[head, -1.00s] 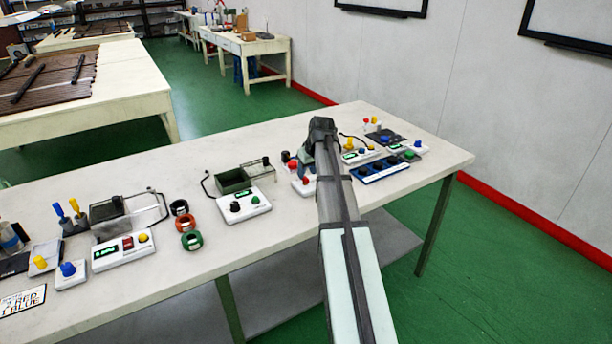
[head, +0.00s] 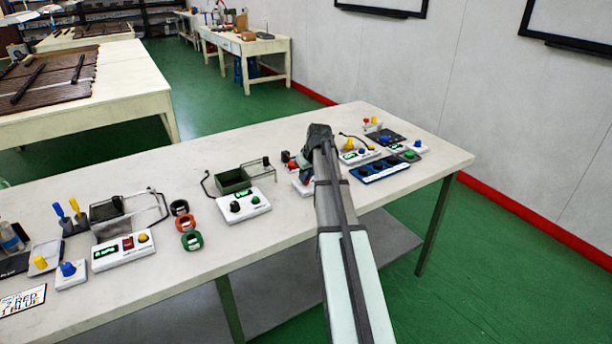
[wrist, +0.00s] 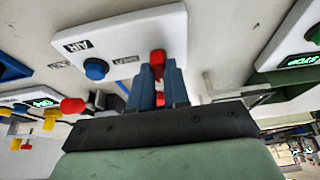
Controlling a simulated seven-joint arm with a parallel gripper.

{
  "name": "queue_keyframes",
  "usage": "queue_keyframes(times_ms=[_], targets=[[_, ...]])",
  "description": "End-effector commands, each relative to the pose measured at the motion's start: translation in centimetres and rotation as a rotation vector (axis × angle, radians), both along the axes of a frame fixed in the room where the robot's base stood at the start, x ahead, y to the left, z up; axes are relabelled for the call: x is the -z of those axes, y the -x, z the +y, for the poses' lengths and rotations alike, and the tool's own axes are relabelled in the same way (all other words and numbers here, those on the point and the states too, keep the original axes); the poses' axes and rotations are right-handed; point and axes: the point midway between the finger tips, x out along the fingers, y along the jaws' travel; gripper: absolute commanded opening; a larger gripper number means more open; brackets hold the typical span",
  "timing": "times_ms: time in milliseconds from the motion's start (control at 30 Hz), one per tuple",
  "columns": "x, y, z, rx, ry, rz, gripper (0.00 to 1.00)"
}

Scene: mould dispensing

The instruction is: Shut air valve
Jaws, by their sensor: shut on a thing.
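In the wrist view a white panel (wrist: 150,22) carries a label reading AIR (wrist: 77,46), a second label too blurred to read, and a blue knob (wrist: 95,69). A red knob (wrist: 157,58) shows at the panel's edge. My gripper (wrist: 158,74) has its two blue-grey fingers closed around this red knob. I cannot tell the valve's setting.
Left of my wrist stands a white box with a green display (head: 246,206) and a green tray (head: 233,181). To the right are a blue block with dark knobs (head: 379,169) and more control boxes. The table's front strip (head: 270,240) is bare.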

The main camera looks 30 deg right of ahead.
Motion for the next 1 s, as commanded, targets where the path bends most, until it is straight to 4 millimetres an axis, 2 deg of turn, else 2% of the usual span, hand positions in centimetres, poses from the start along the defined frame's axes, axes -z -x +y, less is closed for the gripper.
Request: queue_keyframes(times_ms=[33, 100, 567, 767, 1000], targets=[[0.00, 0.00, 0.01, 0.000, 0.000, 0.000, 0.06], [-0.01, 0.00, 0.01, 0.000, 0.000, 0.000, 0.00], [-0.01, 0.01, 0.07, 0.044, 0.001, 0.000, 0.00], [-0.01, 0.03, 0.16, 0.160, 0.001, 0.000, 0.00], [-0.02, -0.07, 0.32, 0.373, 0.001, -0.001, 0.00]])
